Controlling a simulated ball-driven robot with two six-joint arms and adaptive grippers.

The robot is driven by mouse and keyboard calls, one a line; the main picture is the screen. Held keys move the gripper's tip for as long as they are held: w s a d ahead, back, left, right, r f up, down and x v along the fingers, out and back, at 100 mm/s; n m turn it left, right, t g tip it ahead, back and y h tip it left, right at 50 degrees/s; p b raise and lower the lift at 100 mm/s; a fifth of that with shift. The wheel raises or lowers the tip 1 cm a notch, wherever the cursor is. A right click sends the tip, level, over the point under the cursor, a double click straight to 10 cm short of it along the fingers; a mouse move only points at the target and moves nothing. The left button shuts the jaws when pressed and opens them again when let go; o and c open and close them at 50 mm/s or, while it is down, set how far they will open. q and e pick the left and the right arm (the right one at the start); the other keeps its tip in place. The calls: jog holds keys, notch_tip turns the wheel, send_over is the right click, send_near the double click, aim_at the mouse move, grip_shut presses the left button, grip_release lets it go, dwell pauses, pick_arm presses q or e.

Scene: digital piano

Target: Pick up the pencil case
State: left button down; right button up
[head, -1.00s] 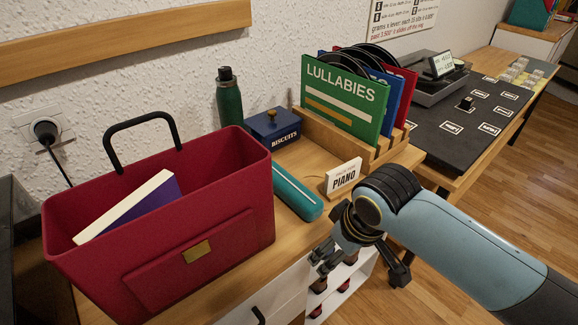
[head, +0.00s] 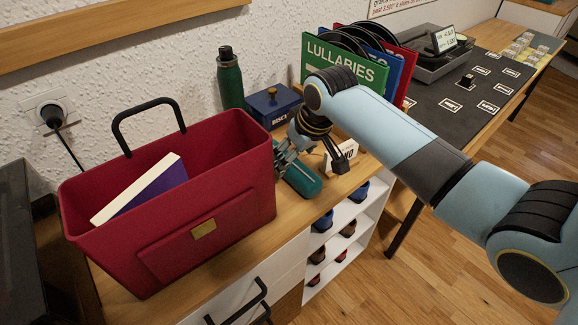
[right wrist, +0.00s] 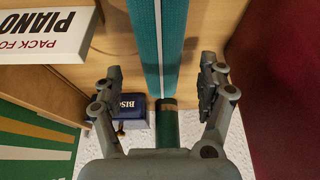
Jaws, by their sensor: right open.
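The pencil case, a long teal case with a pale zip line, lies on the wooden surface just right of the red bag. Its near end (head: 302,181) shows in the head view; the rest is hidden behind my right gripper (head: 310,165). In the right wrist view the pencil case (right wrist: 168,45) runs down the middle between the spread fingers of my right gripper (right wrist: 162,73), with a gap on both sides. My right gripper is open and empty, above the case. My left gripper is not in view.
The red bag (head: 110,225) holding a book stands left. A green bottle (head: 230,80) and blue biscuit tin (head: 268,108) stand behind. A PIANO sign (head: 349,150) stands close at the right, beside a rack of records (head: 345,70).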

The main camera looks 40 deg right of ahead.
jog(key=x, duration=0.4)
jog(key=shift+w+f, duration=0.1)
jog(key=shift+f, duration=0.05)
jog(key=c, duration=1.3)
